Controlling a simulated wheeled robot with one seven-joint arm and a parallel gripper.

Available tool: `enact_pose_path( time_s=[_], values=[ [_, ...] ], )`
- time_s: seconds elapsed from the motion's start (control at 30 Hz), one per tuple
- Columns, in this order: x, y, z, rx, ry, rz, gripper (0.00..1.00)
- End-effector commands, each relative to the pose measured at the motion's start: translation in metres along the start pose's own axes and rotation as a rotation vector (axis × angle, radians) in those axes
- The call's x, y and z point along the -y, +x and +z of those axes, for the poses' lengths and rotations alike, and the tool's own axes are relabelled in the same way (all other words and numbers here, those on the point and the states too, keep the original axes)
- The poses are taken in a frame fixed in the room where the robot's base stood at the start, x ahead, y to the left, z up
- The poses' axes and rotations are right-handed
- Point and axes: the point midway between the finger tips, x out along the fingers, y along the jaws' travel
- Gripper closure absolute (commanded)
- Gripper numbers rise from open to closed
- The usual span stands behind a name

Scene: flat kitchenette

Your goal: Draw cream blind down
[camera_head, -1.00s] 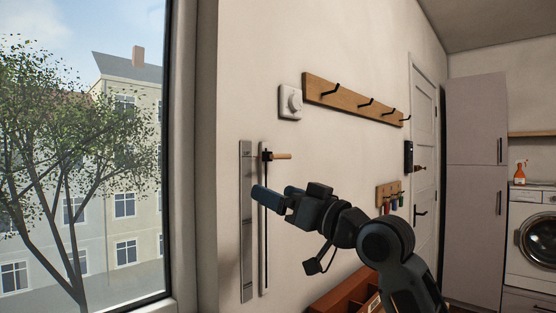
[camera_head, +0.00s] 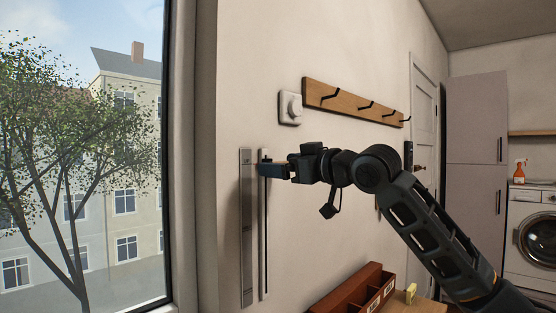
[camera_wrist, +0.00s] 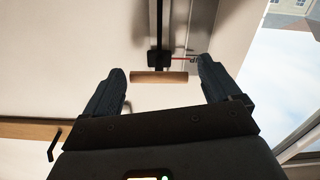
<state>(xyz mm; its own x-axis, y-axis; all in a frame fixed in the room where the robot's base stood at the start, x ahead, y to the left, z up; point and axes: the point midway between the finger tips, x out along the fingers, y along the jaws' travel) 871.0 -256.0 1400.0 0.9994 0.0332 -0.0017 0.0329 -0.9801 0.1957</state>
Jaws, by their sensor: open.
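In the wrist view a wooden handle (camera_wrist: 158,77) on a black slider (camera_wrist: 159,59) lies across the gap between my gripper's (camera_wrist: 165,84) two fingers. The gripper is open, with the handle near the fingertips and not clamped. In the head view my gripper (camera_head: 268,168) is at the upper part of the vertical slider track (camera_head: 264,235) on the wall, and hides the handle there. A grey metal strip (camera_head: 246,230) runs beside the track. No cream blind shows over the window (camera_head: 80,150), which is clear in the visible part.
A white dial (camera_head: 290,107) and a wooden hook rail (camera_head: 350,102) are on the wall above my arm. A reddish-brown divided box (camera_head: 350,291) stands below. A tall cabinet (camera_head: 476,120) and washing machine (camera_head: 532,240) are at the right.

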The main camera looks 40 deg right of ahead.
Motion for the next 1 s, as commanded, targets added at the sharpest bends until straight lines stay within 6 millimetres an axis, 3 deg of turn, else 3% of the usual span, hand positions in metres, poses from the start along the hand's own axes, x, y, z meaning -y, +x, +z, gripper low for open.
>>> enact_pose_path(
  time_s=[0.2, 0.47, 1.0],
  values=[
    [0.000, 0.017, -0.001, 0.000, 0.001, 0.000, 0.09],
    [0.000, 0.019, 0.000, -0.002, 0.001, 0.000, 0.09],
    [0.001, 0.018, 0.000, -0.002, 0.001, -0.002, 0.59]
  ],
)
